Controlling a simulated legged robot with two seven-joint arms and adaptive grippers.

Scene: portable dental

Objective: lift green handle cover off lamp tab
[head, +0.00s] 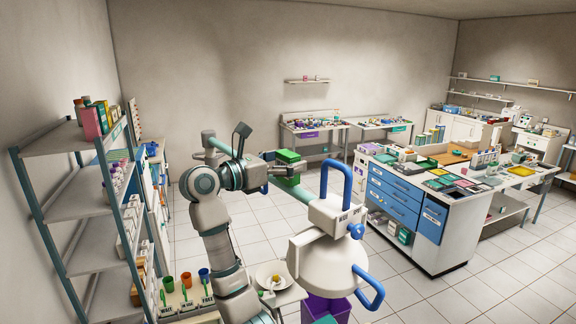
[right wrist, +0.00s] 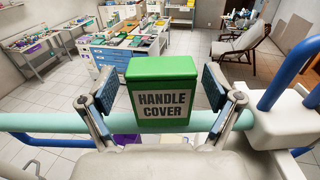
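The green handle cover (right wrist: 163,90), a block with a white "HANDLE COVER" label, stands upright at the pale green lamp bar (right wrist: 50,122) in the right wrist view. In the head view the cover (head: 288,156) shows small, beside my right gripper (head: 277,164). In the right wrist view my right gripper (right wrist: 160,92) is open, with one finger pad on each side of the cover. Narrow gaps seem to show between pads and cover. The lamp tab is hidden by the cover. My left gripper is in neither view.
The white lamp head (head: 325,255) with blue loop handles (head: 338,180) is close by on the right. A shelf rack (head: 65,205) stands at the left. A purple bin (head: 328,306) is below the lamp. A drawer cabinet (head: 395,200) stands farther right, with open floor between.

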